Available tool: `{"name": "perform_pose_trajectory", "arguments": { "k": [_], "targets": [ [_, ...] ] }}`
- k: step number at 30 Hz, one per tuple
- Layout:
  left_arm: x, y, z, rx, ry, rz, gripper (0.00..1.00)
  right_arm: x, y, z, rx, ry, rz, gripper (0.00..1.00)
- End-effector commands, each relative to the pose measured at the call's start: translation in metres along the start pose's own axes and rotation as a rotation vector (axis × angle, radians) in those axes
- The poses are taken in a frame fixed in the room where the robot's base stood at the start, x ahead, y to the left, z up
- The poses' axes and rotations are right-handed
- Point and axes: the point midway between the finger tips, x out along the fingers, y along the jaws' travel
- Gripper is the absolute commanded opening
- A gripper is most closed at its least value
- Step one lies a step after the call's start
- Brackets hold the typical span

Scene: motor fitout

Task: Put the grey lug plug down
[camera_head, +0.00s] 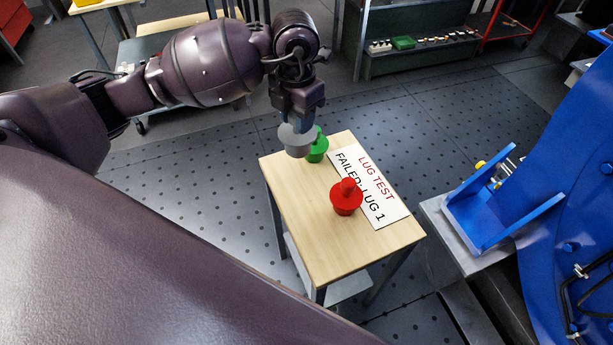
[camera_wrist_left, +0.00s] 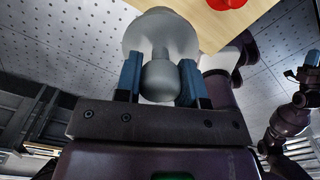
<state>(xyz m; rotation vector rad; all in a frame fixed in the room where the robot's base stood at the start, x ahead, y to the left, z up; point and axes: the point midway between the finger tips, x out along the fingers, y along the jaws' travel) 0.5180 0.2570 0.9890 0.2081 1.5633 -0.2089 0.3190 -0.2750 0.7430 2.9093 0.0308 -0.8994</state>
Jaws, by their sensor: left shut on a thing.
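The grey lug plug (camera_head: 296,141) is in my left gripper (camera_head: 299,117), at the far left corner of the small wooden table (camera_head: 315,225). In the left wrist view the two blue fingers (camera_wrist_left: 159,80) are shut on the knob of the grey plug (camera_wrist_left: 160,38), and its wide end points away from the gripper. I cannot tell whether its base touches the table. A green plug (camera_head: 317,150) stands just right of it, partly hidden. A red plug (camera_head: 347,198) stands near the middle of the table; its edge also shows in the left wrist view (camera_wrist_left: 226,3).
A white sign (camera_head: 378,196) reading "LUG TEST FAILED: LUG 1" lies along the table's right side, partly behind the red plug. The table's near left part is bare. A blue bracket (camera_head: 505,212) on a large blue structure stands to the right. A dark bench (camera_head: 420,62) is behind.

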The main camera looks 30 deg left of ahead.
Motion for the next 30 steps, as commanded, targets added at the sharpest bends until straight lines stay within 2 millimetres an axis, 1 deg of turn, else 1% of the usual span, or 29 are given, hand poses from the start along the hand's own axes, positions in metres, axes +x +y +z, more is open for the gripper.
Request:
{"name": "perform_pose_trajectory", "arguments": {
  "k": [1, 3, 9, 12, 15, 23, 26, 30],
  "targets": [
    [0.014, 0.0, -0.001, -0.002, 0.005, -0.002, 0.08, 0.001, -0.001, 0.003, 0.001, -0.005, 0.0, 0.43],
    [0.03, 0.0, -0.001, -0.001, 0.004, -0.002, 0.08, 0.001, -0.001, 0.005, 0.003, -0.008, -0.001, 0.43],
    [0.072, -0.001, -0.001, 0.001, 0.004, -0.002, 0.08, 0.003, -0.003, 0.008, 0.005, -0.009, -0.002, 0.43],
    [0.09, -0.001, 0.0, 0.0, 0.003, -0.002, 0.08, 0.003, -0.003, 0.007, 0.005, -0.006, -0.002, 0.43],
    [0.1, 0.0, 0.0, 0.001, -0.001, 0.0, 0.08, 0.003, -0.003, 0.006, 0.005, -0.003, -0.003, 0.43],
    [0.115, 0.0, 0.0, 0.001, -0.001, 0.0, 0.08, 0.005, -0.003, 0.007, 0.002, -0.005, -0.004, 0.43],
    [0.129, -0.001, 0.0, 0.001, 0.001, -0.002, 0.08, 0.006, -0.003, 0.011, -0.001, -0.011, -0.004, 0.43],
    [0.153, -0.001, 0.0, 0.001, 0.003, -0.002, 0.08, 0.008, -0.003, 0.016, -0.005, -0.018, -0.006, 0.43]
  ]
}}
